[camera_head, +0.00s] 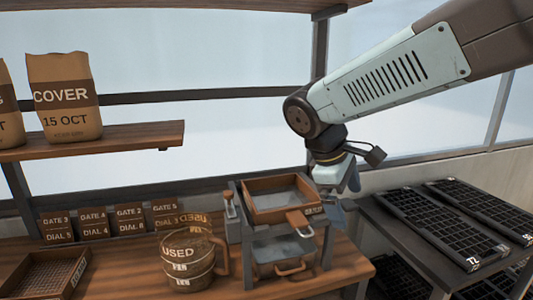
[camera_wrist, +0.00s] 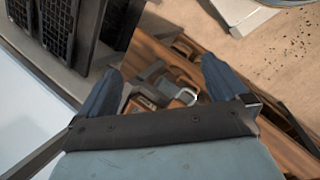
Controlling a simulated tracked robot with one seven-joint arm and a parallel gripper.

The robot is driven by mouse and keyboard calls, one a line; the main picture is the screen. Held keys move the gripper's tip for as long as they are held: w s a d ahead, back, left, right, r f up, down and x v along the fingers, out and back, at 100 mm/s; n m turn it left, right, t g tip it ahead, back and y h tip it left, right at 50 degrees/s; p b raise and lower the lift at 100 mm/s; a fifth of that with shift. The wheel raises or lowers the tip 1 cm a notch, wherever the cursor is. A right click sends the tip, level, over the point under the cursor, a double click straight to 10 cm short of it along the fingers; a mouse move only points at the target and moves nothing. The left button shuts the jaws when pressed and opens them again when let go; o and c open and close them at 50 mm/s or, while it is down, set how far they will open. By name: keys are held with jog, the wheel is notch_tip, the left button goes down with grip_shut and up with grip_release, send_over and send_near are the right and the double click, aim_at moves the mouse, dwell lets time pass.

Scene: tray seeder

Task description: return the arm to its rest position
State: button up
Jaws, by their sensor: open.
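My arm reaches in from the upper right in the head view. My gripper (camera_head: 345,205) points down just right of the tray seeder (camera_head: 283,205), in front of the window wall. In the wrist view my gripper (camera_wrist: 155,75) shows two blue fingers spread apart with nothing held between them. The seeder, partly visible below and between the fingers (camera_wrist: 168,85), is apart from them as far as I can tell. In the head view the gripper's fingertips are partly hidden behind the seeder's right side.
Black seed trays (camera_head: 440,225) lie on a dark table at the right. A mug marked USED (camera_head: 187,262), labelled gate cards (camera_head: 108,222) and a wooden sieve tray (camera_head: 45,272) stand on the bench at left. A COVER bag (camera_head: 65,120) stands on a shelf (camera_head: 120,138).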

jog(key=s+d+r+m+t+y, duration=0.2)
jog(key=s+d+m+t+y, duration=0.2)
jog(key=s+d+m, duration=0.3)
jog(key=m, duration=0.4)
jog(key=shift+d+r+y, duration=0.2)
jog(key=shift+r+y, duration=0.05)
jog(key=shift+y, duration=0.05)
jog(key=shift+c, duration=0.2)
